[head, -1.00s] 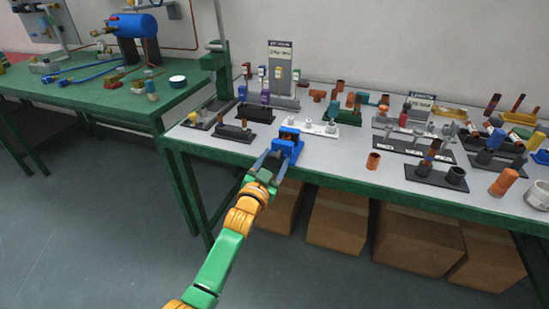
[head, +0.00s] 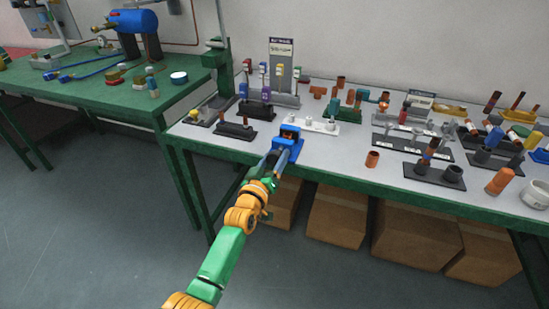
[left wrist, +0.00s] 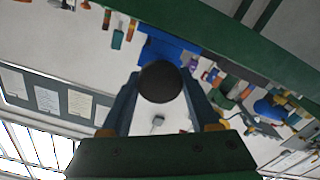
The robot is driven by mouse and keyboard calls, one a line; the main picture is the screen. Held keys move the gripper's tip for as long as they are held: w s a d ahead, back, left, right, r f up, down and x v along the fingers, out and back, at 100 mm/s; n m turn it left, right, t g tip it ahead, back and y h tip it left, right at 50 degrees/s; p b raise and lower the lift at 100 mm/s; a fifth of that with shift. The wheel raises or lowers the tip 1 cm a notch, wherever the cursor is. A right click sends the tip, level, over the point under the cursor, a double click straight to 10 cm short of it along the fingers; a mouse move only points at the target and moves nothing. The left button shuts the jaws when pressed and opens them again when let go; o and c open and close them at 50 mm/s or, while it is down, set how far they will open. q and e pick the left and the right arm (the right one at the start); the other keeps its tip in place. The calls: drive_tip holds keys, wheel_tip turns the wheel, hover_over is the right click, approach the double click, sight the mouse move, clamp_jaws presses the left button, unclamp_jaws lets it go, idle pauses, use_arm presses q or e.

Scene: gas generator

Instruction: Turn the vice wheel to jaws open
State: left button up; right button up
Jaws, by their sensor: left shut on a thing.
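The blue vice (head: 289,141) sits at the front edge of the grey-topped bench, left of its middle. It also shows in the left wrist view (left wrist: 165,48). The vice wheel (left wrist: 160,82) is a dark round disc on the side facing me. My left gripper (head: 279,158) is shut on the wheel, with one finger on each side of it in the left wrist view. In the head view the fingers mostly hide the wheel. The vice jaws are too small to judge. My right gripper is out of view.
The grey bench (head: 335,168) holds racks of fittings and copper pieces behind and right of the vice. A copper cup (head: 372,159) stands to the right near the front edge. A green bench (head: 110,95) stands at left. Cardboard boxes (head: 336,217) fill the space below.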

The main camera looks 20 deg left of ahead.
use_arm(q)
drive_tip(key=shift+f+n, duration=0.1)
drive_tip(key=shift+n, duration=0.2)
idle(0.4)
drive_tip(key=o, duration=1.3)
drive_tip(key=shift+o, duration=0.2)
drive_tip(key=s+p, duration=0.1)
drive_tip(key=s, duration=0.6)
drive_tip(key=shift+a+p, duration=0.15)
drive_tip(key=shift+p, duration=0.15)
